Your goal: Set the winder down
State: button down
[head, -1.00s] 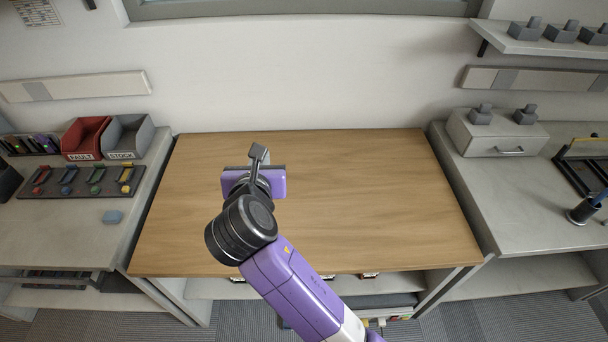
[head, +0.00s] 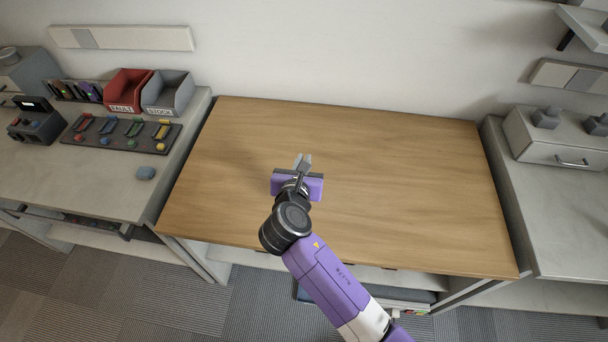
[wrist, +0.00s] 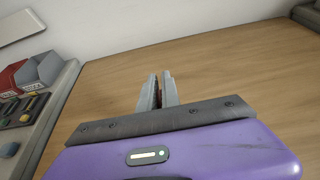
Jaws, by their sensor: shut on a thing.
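My gripper (head: 302,162) is over the wooden table, left of its middle, with its two grey fingers pointing away toward the wall. In the wrist view the fingers (wrist: 157,92) are nearly together, with a thin dark reddish sliver (wrist: 158,97) between them. I take this to be the winder; most of it is hidden by the fingers and the purple gripper body. I cannot tell whether it touches the wooden table top (head: 400,180).
The wooden table is otherwise bare. A drawer box (head: 548,138) stands on the right counter.

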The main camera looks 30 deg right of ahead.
jog(key=shift+f, duration=2.9)
jog(key=c, duration=1.6)
grip_release()
jog(key=shift+f, duration=0.1)
jog(key=shift+o, duration=0.2)
jog(key=v, duration=1.2)
jog(key=shift+b, duration=0.4)
